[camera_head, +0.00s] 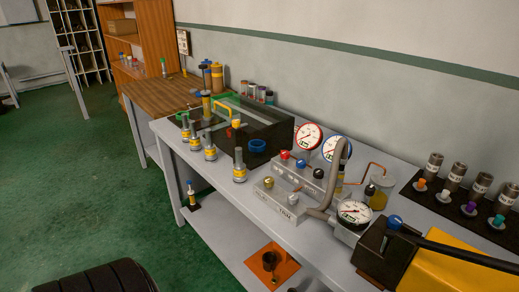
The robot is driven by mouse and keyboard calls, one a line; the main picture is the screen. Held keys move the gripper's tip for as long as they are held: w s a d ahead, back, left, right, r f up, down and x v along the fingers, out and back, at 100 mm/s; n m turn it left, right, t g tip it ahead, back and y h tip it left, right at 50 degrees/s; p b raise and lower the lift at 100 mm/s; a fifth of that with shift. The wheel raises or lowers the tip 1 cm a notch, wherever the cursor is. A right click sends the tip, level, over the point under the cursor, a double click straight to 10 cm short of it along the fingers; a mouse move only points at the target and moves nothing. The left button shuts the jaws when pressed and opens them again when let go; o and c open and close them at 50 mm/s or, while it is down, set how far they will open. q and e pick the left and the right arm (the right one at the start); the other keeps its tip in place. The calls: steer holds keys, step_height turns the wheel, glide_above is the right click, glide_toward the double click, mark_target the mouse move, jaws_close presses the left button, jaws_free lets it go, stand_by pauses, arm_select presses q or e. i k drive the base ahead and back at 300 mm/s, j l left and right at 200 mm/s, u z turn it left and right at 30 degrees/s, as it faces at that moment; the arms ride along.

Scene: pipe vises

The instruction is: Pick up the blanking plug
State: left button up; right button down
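I cannot tell for certain which item is the blanking plug. Small capped pieces in several colours, among them an orange-topped one (421,184), a purple-topped one (470,208) and a green-topped one (497,221), stand on a black mat (440,200) at the right of the grey bench (240,196). Silver labelled cylinders (431,166) stand in a row behind them. Neither of my grippers is in view.
A valve manifold (311,180) with red and blue gauges, a bent grey hose (340,175) and a yellow-black machine (420,262) crowd the bench's right half. A dark toolbox (262,133) and several silver-yellow fittings (210,148) stand left. An orange plate (271,266) lies on the lower shelf.

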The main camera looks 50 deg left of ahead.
mark_target(211, 154)
steer(key=k+j, duration=0.1)
steer(key=j, duration=0.3)
steer(key=k+j, duration=0.15)
steer(key=j, duration=0.25)
steer(key=k+j, duration=0.1)
steer(key=j, duration=0.35)
steer(key=k+j, duration=0.15)
steer(key=j, duration=0.25)
steer(key=k+j, duration=0.1)
steer(key=j, duration=0.3)
steer(key=k+j, duration=0.15)
steer(key=j, duration=0.25)
